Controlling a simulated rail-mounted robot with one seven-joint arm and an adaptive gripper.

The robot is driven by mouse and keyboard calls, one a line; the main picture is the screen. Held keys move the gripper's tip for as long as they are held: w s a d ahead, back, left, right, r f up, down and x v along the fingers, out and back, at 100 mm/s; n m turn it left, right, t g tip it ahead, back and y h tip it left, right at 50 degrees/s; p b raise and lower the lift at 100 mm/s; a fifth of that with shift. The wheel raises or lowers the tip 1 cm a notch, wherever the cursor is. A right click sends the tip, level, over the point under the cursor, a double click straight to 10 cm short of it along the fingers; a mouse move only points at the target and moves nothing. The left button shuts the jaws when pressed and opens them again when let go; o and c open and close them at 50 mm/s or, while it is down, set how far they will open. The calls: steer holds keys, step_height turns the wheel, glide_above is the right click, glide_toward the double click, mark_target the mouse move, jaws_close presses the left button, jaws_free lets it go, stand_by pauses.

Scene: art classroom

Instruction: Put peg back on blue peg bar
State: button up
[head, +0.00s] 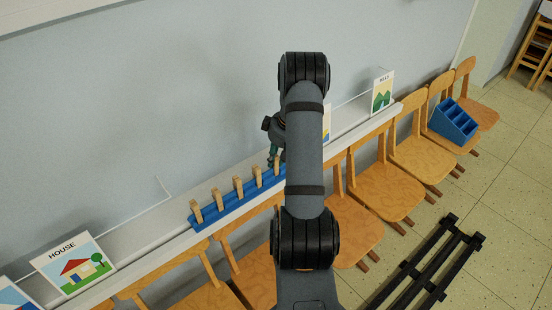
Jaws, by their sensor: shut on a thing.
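The blue peg bar (228,213) lies along the white wall ledge in the head view, with its right end hidden behind my arm. Several wooden pegs stand upright along it, from the leftmost peg (196,212) to one (257,177) near my gripper. My gripper (273,158) is partly hidden beside my arm, over the right part of the bar. It is shut on a wooden peg (278,165), seen small at its fingertips. I cannot tell whether this peg touches the bar.
A house picture card (74,265) stands on the ledge at left, and a hills card (382,92) at right. Wooden chairs (380,190) line the ledge's front. A blue compartment box (454,121) sits on one chair. A black slatted rack (428,265) lies on the floor.

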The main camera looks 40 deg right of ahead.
steer(key=o, duration=1)
steer(key=shift+o, duration=1.3)
steer(key=shift+r, duration=0.15)
steer(key=p+v, duration=0.3)
steer(key=v, duration=0.3)
steer(key=shift+r, duration=0.35)
steer(key=shift+s, duration=0.1)
steer(key=shift+s+r, duration=0.85)
steer(key=shift+s, duration=0.05)
